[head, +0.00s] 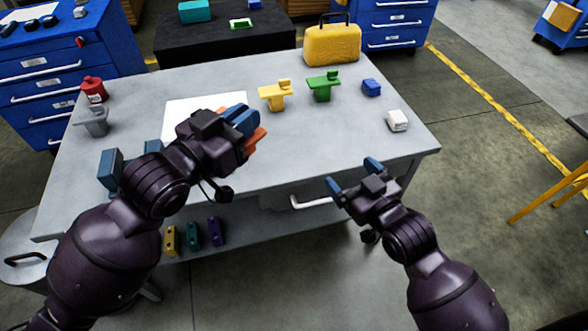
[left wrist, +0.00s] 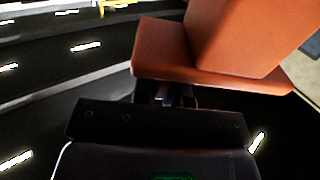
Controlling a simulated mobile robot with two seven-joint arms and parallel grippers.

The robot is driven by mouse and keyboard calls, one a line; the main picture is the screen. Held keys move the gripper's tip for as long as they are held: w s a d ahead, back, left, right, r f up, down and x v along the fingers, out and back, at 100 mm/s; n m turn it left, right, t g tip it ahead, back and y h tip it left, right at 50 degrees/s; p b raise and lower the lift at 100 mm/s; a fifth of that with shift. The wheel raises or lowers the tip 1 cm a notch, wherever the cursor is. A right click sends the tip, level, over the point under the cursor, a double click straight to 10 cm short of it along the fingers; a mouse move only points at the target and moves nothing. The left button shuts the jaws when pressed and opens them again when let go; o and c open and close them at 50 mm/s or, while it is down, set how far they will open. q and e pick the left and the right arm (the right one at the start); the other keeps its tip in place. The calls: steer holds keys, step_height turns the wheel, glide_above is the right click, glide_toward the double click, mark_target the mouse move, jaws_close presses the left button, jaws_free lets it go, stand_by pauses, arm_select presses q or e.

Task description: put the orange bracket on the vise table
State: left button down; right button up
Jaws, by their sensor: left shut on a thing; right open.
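The orange bracket (head: 257,139) is in my left gripper (head: 243,124), over the grey worktable (head: 330,140) near a white sheet (head: 190,110). My gripper hides much of the bracket in the head view. The left wrist view shows the bracket (left wrist: 240,40) large and close, with a flat flange and a raised block. I cannot tell its height above the table. A blue-grey block pair (head: 111,168), possibly a vise, stands at the table's left, partly behind my left arm. My right gripper (head: 353,177) is open and empty off the table's front edge.
A yellow bracket (head: 276,95), green bracket (head: 323,86), blue block (head: 371,88) and white block (head: 397,121) stand on the right half. A yellow case (head: 332,45) is at the back edge. Red (head: 94,89) and grey (head: 92,121) parts are at left.

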steer(key=s+a+r+n+g+y, duration=0.35)
steer(key=s+a+r+y, duration=0.3)
steer(key=a+r, duration=0.45)
steer(key=shift+n+y, duration=0.25)
steer(key=x, duration=0.8)
steer(key=f+x, duration=0.1)
steer(key=x, duration=0.4)
steer(key=shift+s+a+f, duration=0.1)
steer(key=shift+s, duration=0.05)
steer(key=shift+c, duration=0.3)
arm_select(q)
steer(key=shift+s+d, duration=0.1)
arm_select(e)
steer(key=c, duration=1.1)
arm_select(q)
steer(key=c, duration=1.1)
jaws_free()
arm_select(e)
steer(key=shift+c, duration=0.2)
arm_select(q)
steer(key=shift+s, duration=0.1)
